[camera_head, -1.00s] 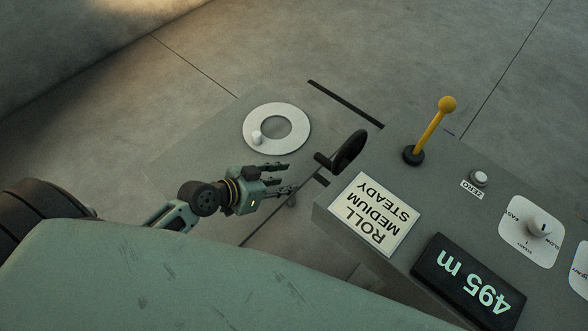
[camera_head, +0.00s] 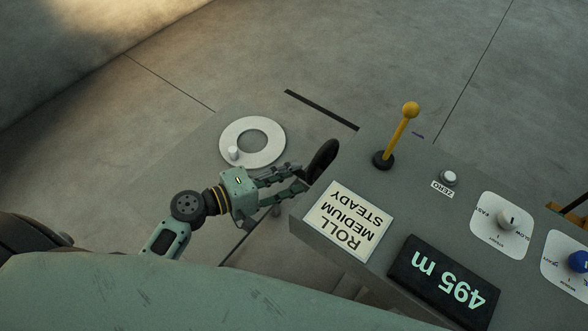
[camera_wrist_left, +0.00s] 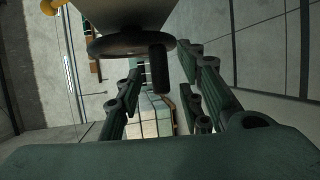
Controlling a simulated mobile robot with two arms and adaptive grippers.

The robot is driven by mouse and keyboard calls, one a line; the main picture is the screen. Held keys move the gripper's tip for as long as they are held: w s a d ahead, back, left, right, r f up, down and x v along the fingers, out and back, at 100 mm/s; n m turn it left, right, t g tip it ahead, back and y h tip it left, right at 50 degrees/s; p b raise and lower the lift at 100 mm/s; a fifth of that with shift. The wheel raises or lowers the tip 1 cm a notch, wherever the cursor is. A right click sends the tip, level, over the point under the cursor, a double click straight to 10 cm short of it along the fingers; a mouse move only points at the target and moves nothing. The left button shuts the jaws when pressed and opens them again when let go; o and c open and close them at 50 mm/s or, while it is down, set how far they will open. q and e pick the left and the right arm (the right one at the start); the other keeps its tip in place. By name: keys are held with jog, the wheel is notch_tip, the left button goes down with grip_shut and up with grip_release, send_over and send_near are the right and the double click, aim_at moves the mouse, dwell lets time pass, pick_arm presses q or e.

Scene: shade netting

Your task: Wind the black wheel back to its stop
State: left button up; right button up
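The black wheel (camera_head: 323,160) stands on the side of the grey console, seen nearly edge-on in the head view. In the left wrist view the wheel (camera_wrist_left: 112,46) shows as a dark disc with a short peg handle (camera_wrist_left: 158,78). My left gripper (camera_head: 299,178) is open, its fingertips at the wheel's near left side. In the wrist view the peg appears between the two spread fingers, with gaps on both sides. The head view hides the peg behind the fingers. I cannot tell whether a finger touches the wheel. My right gripper is not in view.
The grey console carries a yellow lever (camera_head: 401,135), a ZERO button (camera_head: 448,177), dials (camera_head: 507,218), a placard (camera_head: 347,222) and a display (camera_head: 441,278) reading 495 m. A white ring (camera_head: 272,152) with a knob lies left of the wheel.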

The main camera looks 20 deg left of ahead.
pick_arm(q)
jog(key=shift+x, duration=0.75)
